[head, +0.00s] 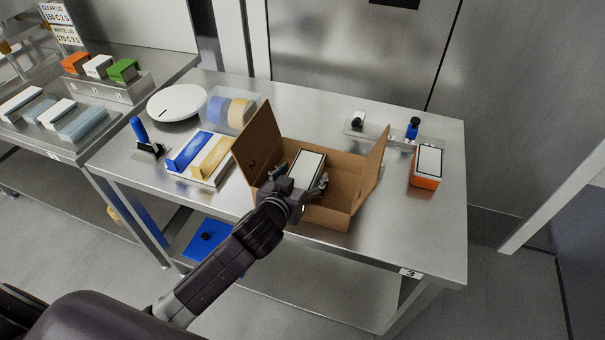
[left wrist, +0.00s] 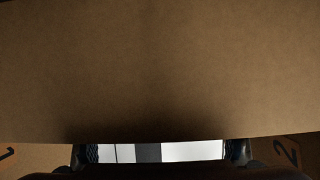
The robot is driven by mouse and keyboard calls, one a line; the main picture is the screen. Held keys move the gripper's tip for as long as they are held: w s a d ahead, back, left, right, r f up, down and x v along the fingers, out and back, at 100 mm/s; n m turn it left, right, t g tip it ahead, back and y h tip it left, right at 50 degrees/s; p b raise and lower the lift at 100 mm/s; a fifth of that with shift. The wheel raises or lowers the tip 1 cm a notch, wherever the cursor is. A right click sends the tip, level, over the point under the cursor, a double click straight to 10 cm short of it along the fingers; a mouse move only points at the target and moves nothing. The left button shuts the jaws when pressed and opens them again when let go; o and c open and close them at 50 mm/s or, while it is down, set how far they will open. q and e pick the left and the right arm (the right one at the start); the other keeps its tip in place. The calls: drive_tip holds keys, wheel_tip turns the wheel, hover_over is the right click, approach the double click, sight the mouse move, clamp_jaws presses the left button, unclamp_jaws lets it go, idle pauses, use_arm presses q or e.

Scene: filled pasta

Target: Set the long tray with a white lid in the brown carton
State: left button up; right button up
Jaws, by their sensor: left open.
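The brown carton (head: 325,216) stands open on the steel table, its flaps raised at left and right. A long tray with a white lid (head: 309,163) is inside it, partly hidden by my left gripper. My left gripper (head: 302,181) is open over the carton, fingers spread on either side of the tray. In the left wrist view, a carton wall (left wrist: 155,70) fills most of the picture. The white lid (left wrist: 195,151), with a grey band beside it, shows between the two fingertips (left wrist: 162,152). Whether the fingers touch the tray cannot be told.
Blue and yellow packs (head: 201,157), a round white disc (head: 177,102) and a clear bin (head: 231,110) lie left of the carton. A side shelf (head: 110,87) holds more trays. The table's front right is clear.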

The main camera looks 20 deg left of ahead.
use_arm(q)
drive_tip(key=b+v, duration=0.1)
drive_tip(key=v, duration=1.1)
drive_tip(key=shift+s, duration=0.1)
